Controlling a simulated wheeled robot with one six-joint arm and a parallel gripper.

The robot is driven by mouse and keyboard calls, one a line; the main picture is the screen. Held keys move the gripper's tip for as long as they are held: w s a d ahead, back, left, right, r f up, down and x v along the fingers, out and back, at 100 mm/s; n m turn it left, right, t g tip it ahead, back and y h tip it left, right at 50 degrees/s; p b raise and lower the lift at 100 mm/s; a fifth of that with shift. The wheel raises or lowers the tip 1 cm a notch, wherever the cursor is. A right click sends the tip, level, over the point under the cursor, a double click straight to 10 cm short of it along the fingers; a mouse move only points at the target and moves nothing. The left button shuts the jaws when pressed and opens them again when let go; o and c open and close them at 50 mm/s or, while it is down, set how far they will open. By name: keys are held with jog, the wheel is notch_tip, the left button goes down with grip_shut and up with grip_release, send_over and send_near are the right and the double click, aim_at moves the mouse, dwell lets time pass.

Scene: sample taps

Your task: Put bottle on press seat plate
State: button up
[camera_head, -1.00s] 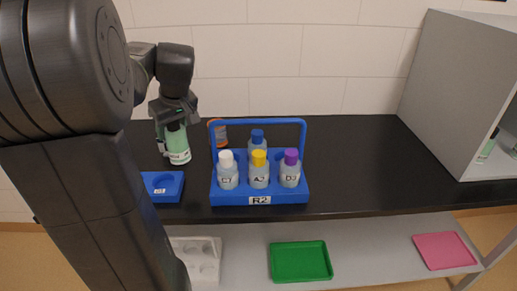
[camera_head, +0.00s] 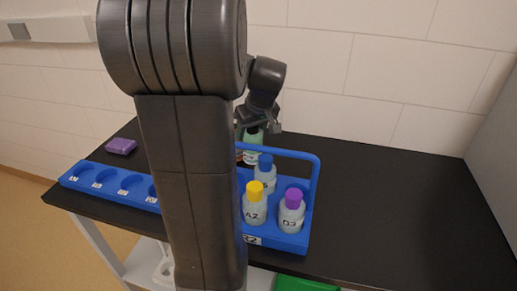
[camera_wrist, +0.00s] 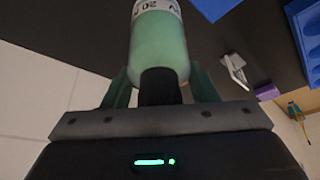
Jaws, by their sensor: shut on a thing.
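A green bottle (camera_head: 252,142) with a white label and black cap is in my gripper (camera_head: 262,122), held over the back of the black table, behind the blue rack in the head view. In the wrist view my gripper (camera_wrist: 160,92) is shut around the black cap, and the bottle (camera_wrist: 158,48) extends beyond it; its far end is cut off by the frame. I cannot make out the press seat plate in either view. A small grey metal piece (camera_wrist: 233,68) shows in the wrist view, its identity unclear.
A blue carrier rack (camera_head: 284,240) holds blue-, yellow- and purple-capped bottles. A long blue holder (camera_head: 108,186) with holes lies at the left, with a purple block (camera_head: 121,146) behind. The black table (camera_head: 400,200) is clear at right. My arm hides the middle.

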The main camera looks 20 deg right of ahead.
jog(key=shift+f, duration=2.25)
jog(key=shift+f+b, duration=0.2)
jog(key=shift+b, duration=0.1)
jog(key=o, duration=1.5)
jog(key=shift+c, duration=0.2)
